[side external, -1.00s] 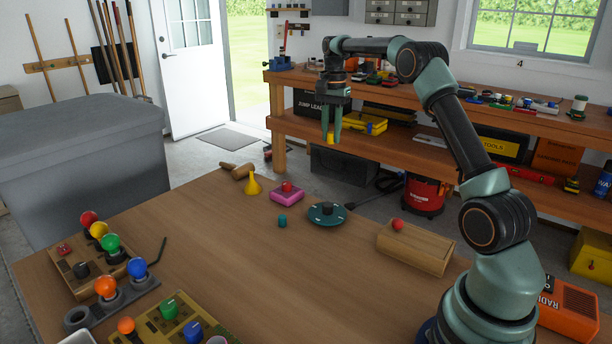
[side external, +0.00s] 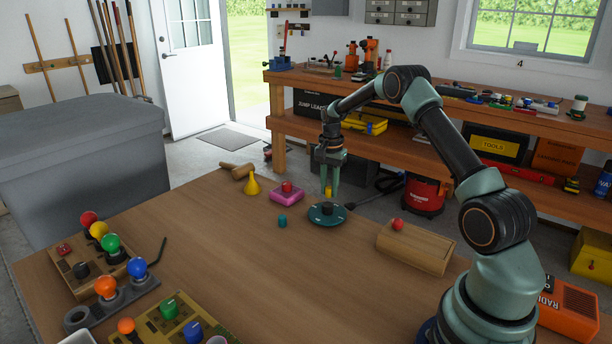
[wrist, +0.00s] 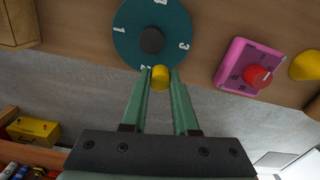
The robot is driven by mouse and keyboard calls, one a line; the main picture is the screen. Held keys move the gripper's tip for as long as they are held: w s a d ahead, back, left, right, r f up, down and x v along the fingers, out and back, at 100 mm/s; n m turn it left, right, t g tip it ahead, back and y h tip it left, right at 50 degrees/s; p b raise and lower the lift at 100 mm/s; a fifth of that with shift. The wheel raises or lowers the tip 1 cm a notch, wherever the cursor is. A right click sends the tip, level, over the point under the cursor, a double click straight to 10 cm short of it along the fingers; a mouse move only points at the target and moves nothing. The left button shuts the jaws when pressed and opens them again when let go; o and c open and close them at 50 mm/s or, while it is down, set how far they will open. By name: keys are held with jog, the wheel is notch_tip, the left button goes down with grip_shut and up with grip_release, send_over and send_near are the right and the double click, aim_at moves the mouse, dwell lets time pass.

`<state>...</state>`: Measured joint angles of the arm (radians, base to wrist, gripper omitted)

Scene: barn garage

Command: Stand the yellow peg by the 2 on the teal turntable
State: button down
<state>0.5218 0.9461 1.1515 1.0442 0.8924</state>
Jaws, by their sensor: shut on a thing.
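The yellow peg (side external: 328,192) is held between the fingertips of my gripper (side external: 329,188), pointing down. The teal turntable (side external: 314,219), with a dark knob at its centre, lies on the table just below it. In the wrist view, my gripper (wrist: 160,80) is shut on the yellow peg (wrist: 161,77), at the rim of the turntable (wrist: 130,48). The 1 is at its left and the 3 at its right; the 2 is partly hidden beside the peg and left fingertip. I cannot tell whether the peg touches the turntable.
A teal cylinder (side external: 282,221) stands left of the turntable. A pink block with a red knob (side external: 287,194) and a yellow cone (side external: 252,186) lie farther left. A wooden block with a red ball (side external: 415,249) is at the right. The front middle of the table is clear.

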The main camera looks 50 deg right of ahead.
jog(key=shift+f, duration=1.35)
jog(key=c, duration=0.7)
grip_release()
jog(key=shift+f, duration=0.1)
